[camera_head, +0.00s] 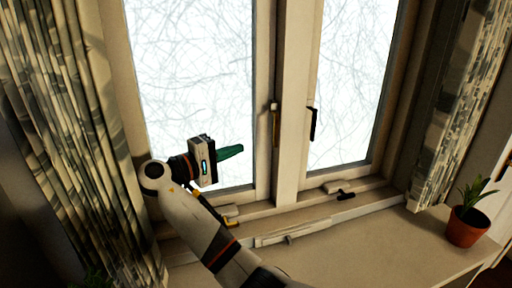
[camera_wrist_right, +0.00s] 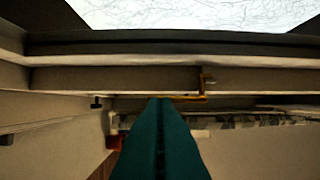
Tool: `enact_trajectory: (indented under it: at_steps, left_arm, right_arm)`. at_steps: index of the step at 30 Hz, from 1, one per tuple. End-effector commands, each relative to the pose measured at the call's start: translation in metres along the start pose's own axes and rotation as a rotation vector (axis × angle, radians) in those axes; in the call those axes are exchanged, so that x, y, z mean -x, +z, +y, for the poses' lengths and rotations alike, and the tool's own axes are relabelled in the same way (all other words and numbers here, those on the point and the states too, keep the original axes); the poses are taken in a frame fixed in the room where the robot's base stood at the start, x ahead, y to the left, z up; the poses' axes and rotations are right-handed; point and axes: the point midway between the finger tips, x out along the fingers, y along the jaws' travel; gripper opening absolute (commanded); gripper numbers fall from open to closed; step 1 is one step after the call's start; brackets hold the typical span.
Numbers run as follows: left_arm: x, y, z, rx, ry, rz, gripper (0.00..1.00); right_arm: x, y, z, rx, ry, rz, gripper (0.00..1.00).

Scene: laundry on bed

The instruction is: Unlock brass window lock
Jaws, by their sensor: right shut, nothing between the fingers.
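The brass window lock (camera_head: 275,122) sits on the upright middle post of the window, with its thin handle hanging down. It also shows in the right wrist view as a brass bar with a small bracket (camera_wrist_right: 203,82). My right gripper (camera_head: 241,149) has teal fingers pressed together with nothing between them. It is to the left of the lock in the head view, in front of the left pane. In the right wrist view the fingertips (camera_wrist_right: 161,99) lie close to the free end of the brass bar; I cannot tell whether they touch. My left gripper is not in view.
A black handle (camera_head: 313,123) is on the right window frame, close to the brass lock. A black latch (camera_head: 346,195) sits on the lower frame. A potted plant (camera_head: 467,226) stands right on the sill (camera_head: 390,240). Curtains hang at left (camera_head: 65,130) and right (camera_head: 455,105).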

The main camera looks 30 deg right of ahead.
Motion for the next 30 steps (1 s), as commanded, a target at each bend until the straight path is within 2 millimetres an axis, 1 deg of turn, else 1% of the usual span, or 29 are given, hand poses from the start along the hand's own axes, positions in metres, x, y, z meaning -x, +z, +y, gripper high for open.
enact_trajectory:
  at_steps: [1,11,14,17,24,27,30]
  left_arm:
    - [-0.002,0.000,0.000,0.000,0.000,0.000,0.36]
    - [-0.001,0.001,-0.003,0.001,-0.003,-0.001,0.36]
    - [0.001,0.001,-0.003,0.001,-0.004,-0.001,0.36]
    - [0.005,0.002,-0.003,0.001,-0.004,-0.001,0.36]
    - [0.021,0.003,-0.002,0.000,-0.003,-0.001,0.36]
    - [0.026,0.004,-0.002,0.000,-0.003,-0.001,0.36]
    - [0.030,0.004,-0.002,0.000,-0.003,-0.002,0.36]
  right_arm:
    - [0.000,0.000,0.002,-0.001,0.000,0.000,0.00]
    - [0.000,0.000,0.001,0.000,0.000,0.000,0.00]
    - [-0.004,0.000,0.001,0.000,-0.001,0.002,0.00]
    - [-0.015,0.000,-0.001,0.002,-0.001,0.003,0.00]
    - [-0.059,-0.001,-0.002,0.002,-0.002,0.004,0.00]
    - [-0.076,-0.001,-0.002,0.001,-0.002,0.003,0.00]
    - [-0.088,0.000,-0.001,0.002,-0.001,0.002,0.00]
